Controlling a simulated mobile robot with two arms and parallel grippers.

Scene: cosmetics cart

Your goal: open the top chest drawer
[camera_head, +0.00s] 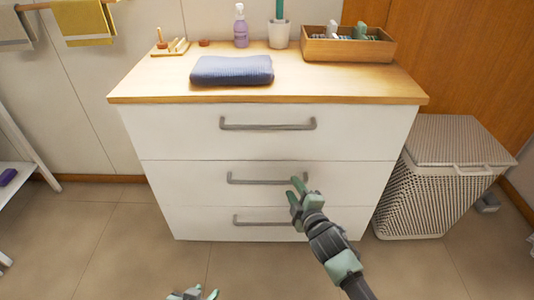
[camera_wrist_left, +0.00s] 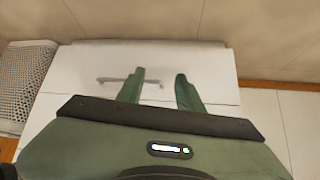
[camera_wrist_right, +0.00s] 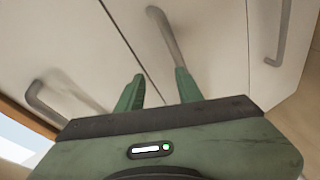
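The white chest has three drawers, all shut. The top drawer (camera_head: 268,143) has a grey bar handle (camera_head: 268,125); in the right wrist view I take the left handle (camera_wrist_right: 62,108) to be this one. My right gripper (camera_head: 297,187) is open and empty, in front of the right end of the middle drawer handle (camera_head: 262,181). In the right wrist view its fingers (camera_wrist_right: 160,92) are apart, with the middle handle ahead. My left gripper (camera_head: 197,294) is low at the bottom edge of the head view; in the left wrist view its fingers (camera_wrist_left: 158,92) are apart and empty.
On the wooden top lie a folded blue towel (camera_head: 232,70), a purple bottle (camera_head: 241,26), a cup (camera_head: 279,34) and a wooden box (camera_head: 348,47). A woven hamper (camera_head: 440,170) stands close at the right. The floor left of the chest is clear.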

